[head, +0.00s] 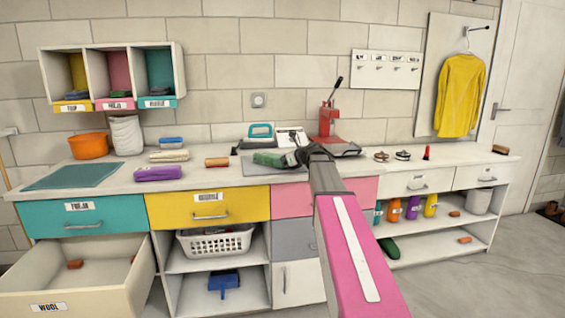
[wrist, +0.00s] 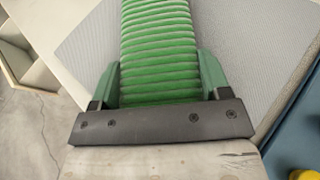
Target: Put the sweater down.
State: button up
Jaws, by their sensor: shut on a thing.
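The green ribbed folded sweater (wrist: 158,45) fills the middle of the wrist view, between the two green fingers of my gripper (wrist: 160,82). The fingers are shut on its sides. In the head view the sweater (head: 268,159) shows as a small green bundle at the end of my gripper (head: 287,158), over a grey mat (head: 258,170) on the counter. The mat (wrist: 255,55) also shows under the sweater in the wrist view. I cannot tell whether the sweater touches the mat. My arm hides part of the counter.
A purple folded cloth (head: 158,173), a cream one (head: 168,156) and an orange bucket (head: 88,146) stand on the counter at left. A red press (head: 328,122) stands behind my arm. An open drawer (head: 80,285) juts out at lower left. A yellow sweater (head: 459,95) hangs at right.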

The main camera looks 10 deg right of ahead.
jog(key=o, duration=1.1)
jog(key=shift+f, duration=0.1)
jog(key=shift+c, duration=0.2)
